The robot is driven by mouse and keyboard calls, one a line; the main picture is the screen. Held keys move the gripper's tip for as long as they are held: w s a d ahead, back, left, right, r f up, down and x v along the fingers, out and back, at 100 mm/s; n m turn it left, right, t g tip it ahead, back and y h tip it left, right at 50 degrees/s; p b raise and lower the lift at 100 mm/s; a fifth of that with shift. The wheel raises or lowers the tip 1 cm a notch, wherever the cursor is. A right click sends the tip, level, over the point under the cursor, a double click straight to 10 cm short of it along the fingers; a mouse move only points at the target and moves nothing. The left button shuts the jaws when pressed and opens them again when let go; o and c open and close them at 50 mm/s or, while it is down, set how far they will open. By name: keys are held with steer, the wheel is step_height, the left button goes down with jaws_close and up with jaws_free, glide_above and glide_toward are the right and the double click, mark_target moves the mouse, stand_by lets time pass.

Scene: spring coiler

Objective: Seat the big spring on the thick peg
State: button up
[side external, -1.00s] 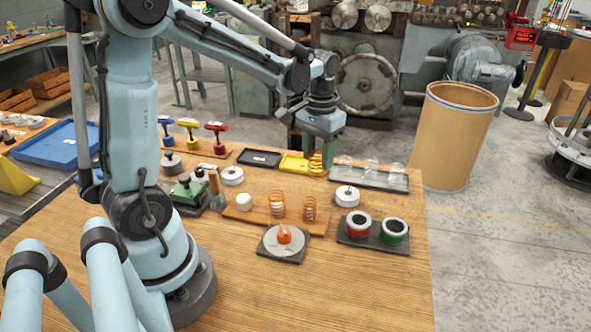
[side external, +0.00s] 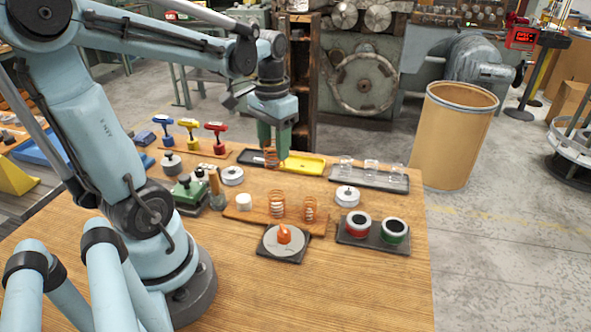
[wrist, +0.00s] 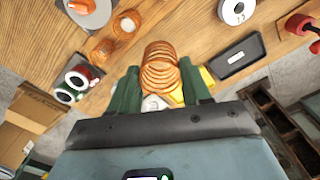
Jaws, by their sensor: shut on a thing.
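My gripper (side external: 273,146) has green fingers and is shut on an orange coil spring (side external: 271,158), held upright above the table near the dark and yellow trays. In the wrist view the held spring (wrist: 160,72) sits between the two fingers. A wooden board (side external: 258,215) stands nearer the camera, with a short bare white peg (side external: 244,202) at its left. Two other orange springs, a middle one (side external: 277,205) and a right one (side external: 309,210), stand upright on this board around pale pegs. The held spring is apart from the board.
A yellow tray (side external: 304,166) and a clear-cup tray (side external: 385,180) lie at the back. A round dial with an orange knob (side external: 284,236) is in front of the board. Red and green rings sit on a dark plate (side external: 372,245) at right. The front of the table is clear.

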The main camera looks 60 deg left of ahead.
steer(key=s, duration=0.8)
glide_above(243, 197)
steer(key=shift+f, duration=2.45)
steer(key=shift+f, duration=1.9)
stand_by(0.8)
steer(key=o, duration=0.9)
steer(key=shift+c, duration=0.2)
steer(key=shift+o, duration=0.5)
steer(key=shift+o, duration=1.1)
steer(key=shift+r, duration=0.1)
steer(key=shift+r, duration=3.1)
